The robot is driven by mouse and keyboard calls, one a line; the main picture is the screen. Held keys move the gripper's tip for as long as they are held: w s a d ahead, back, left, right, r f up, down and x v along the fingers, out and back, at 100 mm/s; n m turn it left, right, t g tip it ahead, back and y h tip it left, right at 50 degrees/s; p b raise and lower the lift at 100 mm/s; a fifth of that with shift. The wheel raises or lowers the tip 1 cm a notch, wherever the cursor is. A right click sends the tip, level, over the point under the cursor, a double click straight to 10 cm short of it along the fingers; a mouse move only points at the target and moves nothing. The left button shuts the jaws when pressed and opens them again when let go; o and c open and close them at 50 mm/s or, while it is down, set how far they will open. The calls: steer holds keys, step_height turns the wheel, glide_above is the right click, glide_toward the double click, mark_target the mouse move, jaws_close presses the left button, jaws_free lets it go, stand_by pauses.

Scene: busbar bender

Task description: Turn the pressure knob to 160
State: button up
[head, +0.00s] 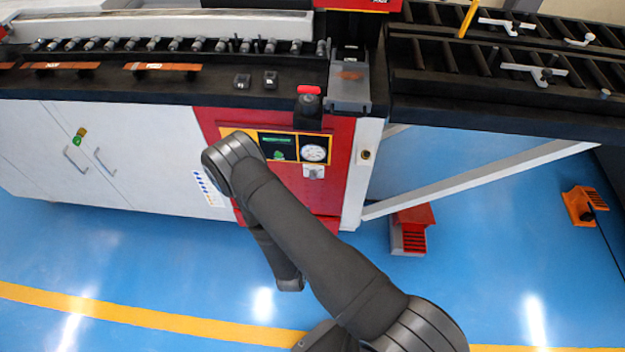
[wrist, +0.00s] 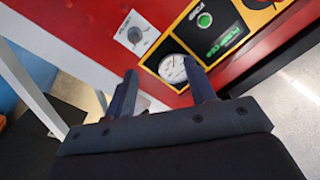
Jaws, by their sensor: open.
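The pressure knob (wrist: 134,35) is a small dark knob on a white square plate on the red panel, in the wrist view. In the head view its plate (head: 314,171) sits just below the round gauge (head: 314,154). My gripper (wrist: 162,72) is open and empty, its two dark fingers pointing at the panel. The white gauge (wrist: 173,69) shows between the fingertips, and the knob lies beyond the left fingertip, apart from it. The head view hides my gripper behind my arm. The dial numbers are too small to read.
A green-lit screen (head: 279,148) sits left of the gauge. A green button (wrist: 204,20) shows in the wrist view. A red-topped switch (head: 308,92) stands on the bench edge above the panel. A red foot pedal (head: 413,221) is on the blue floor (head: 480,260).

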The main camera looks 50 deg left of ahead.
mark_target(313, 178)
steer(key=d+f, duration=0.4)
steer(key=shift+t+h, duration=0.3)
steer(key=shift+t, duration=0.1)
steer(key=x, duration=1.7)
steer(key=shift+w+a+r, duration=0.1)
steer(key=shift+w+a, duration=0.05)
steer(key=shift+w, duration=0.3)
steer(key=shift+c, duration=0.2)
steer(key=c, duration=0.9)
